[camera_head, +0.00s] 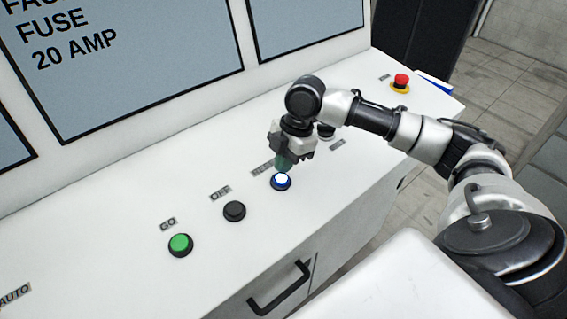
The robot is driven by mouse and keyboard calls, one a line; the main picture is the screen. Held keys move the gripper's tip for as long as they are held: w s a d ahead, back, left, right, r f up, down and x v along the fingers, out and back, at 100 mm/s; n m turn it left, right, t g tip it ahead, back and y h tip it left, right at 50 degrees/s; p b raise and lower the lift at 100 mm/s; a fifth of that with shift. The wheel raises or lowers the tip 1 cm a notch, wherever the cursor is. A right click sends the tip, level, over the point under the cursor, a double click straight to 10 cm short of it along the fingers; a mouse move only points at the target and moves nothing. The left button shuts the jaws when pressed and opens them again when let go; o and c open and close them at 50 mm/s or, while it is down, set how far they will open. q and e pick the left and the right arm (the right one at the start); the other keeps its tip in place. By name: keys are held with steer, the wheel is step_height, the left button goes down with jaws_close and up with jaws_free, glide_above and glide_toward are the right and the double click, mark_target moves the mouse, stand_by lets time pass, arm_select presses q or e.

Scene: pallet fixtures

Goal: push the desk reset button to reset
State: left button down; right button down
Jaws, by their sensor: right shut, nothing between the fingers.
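The reset button (281,182) is a blue-rimmed button with a bright white top on the white desk, under a label that my gripper partly covers. My right gripper (284,165) points down just above and behind it, shut and empty. Its fingertips overlap the button's far edge in the picture; I cannot tell whether they touch it. My left gripper is out of view.
A black button (234,211) labelled OFF and a green button (181,245) labelled GO sit to the left on the desk (130,262). A red mushroom button (401,83) on a yellow base is at the far right. Panels (120,60) rise behind.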

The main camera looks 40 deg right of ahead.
mark_target(281, 180)
step_height(281, 180, down, 2)
steer(key=shift+w, duration=0.15)
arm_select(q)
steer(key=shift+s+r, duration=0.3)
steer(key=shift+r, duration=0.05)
arm_select(e)
steer(key=shift+f, duration=0.1)
